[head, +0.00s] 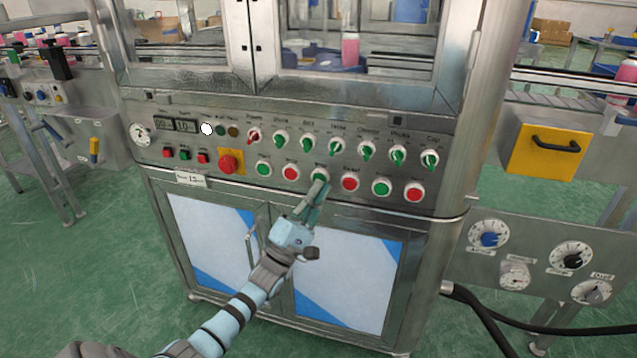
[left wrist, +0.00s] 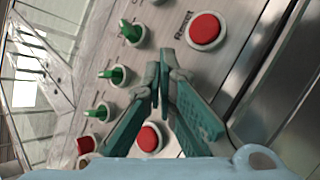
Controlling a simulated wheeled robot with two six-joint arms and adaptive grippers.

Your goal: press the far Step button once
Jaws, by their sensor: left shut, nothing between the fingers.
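The front panel of the steel machine (head: 230,180) has a lower row of round green and red buttons. A green button (head: 320,175) in this row lies right at the fingertips of my left gripper (head: 319,190); its label is too small to read. The left gripper is shut and empty, pointing at the panel. In the left wrist view the closed fingers (left wrist: 162,75) hide the spot between two red buttons, so the green button is hidden there. I cannot tell whether the tips touch it. My right gripper is not in view.
A red button (head: 350,183), labelled Reset in the left wrist view (left wrist: 205,30), sits right of the fingertips. Another red button (head: 291,173) is to their left. Green switches (head: 308,145) line the row above. A red emergency knob (head: 228,163) is further left.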

